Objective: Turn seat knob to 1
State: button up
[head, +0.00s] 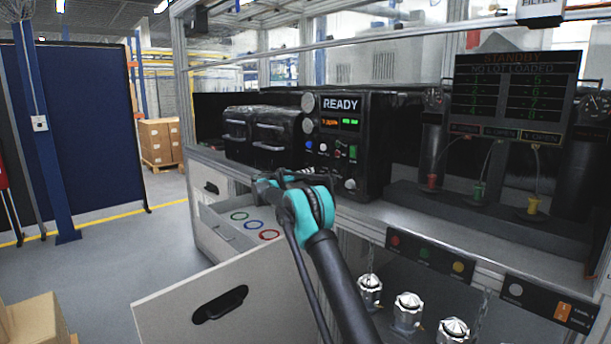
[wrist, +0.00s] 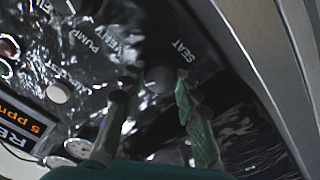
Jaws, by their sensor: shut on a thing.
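The seat knob (wrist: 158,78) is a small grey round knob on the dark, glossy panel, with the word SEAT printed beside it in the wrist view. My gripper (wrist: 157,86) has one greenish finger on each side of it and is shut on it. The knob's pointer and any scale numbers are too dark and blurred to read. In the head view my gripper (head: 312,177) is at the lower left of the black machine (head: 372,130) with the READY display (head: 340,104). My arm hides the seat knob there.
Small coloured buttons sit above my gripper on the panel. A black double-door unit (head: 262,134) stands to the left. Several silver fittings (head: 407,308) stand lower right. A STANDBY screen (head: 513,95) hangs right.

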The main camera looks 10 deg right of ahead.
jog(key=n, duration=0.5)
jog(key=shift+n, duration=0.3)
jog(key=n, duration=0.5)
jog(key=shift+r, duration=0.1)
jog(key=shift+n, duration=0.4)
jog(key=o, duration=1.2)
jog(key=shift+c, duration=0.2)
jog(key=v, duration=1.2)
